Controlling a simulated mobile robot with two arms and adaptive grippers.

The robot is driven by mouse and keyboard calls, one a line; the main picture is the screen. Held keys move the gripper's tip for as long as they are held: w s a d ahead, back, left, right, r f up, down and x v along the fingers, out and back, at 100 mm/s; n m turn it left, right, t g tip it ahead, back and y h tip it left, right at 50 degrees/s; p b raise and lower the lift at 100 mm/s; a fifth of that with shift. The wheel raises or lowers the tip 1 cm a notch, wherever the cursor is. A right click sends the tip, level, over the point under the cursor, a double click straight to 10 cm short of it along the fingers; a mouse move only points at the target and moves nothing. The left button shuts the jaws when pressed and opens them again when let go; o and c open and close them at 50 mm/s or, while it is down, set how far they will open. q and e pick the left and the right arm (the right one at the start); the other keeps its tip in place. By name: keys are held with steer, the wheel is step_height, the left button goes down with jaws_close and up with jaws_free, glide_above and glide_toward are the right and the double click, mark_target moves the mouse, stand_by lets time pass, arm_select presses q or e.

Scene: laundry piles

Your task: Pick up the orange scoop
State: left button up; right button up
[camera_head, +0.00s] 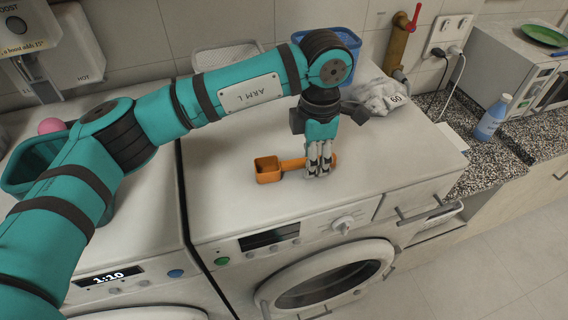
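The orange scoop (268,171) lies on top of the white washing machine (228,205), its square cup to the left and its handle running right. My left gripper (319,172) points down over the handle, with its fingertips at the handle and hiding part of it. A bit of orange shows just right of the fingers. The fingers look close together from this side, but I cannot tell whether they are closed on the handle. My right gripper is not in view.
Behind my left arm stand a white wire basket (222,58) and a blue basket (350,40). A grey-white cloth bundle (380,97) lies at the back right. A blue bottle (492,118) stands on the speckled counter. The machine top's front right is clear.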

arm_select(q)
jaws_close()
steer(key=shift+r, duration=0.1)
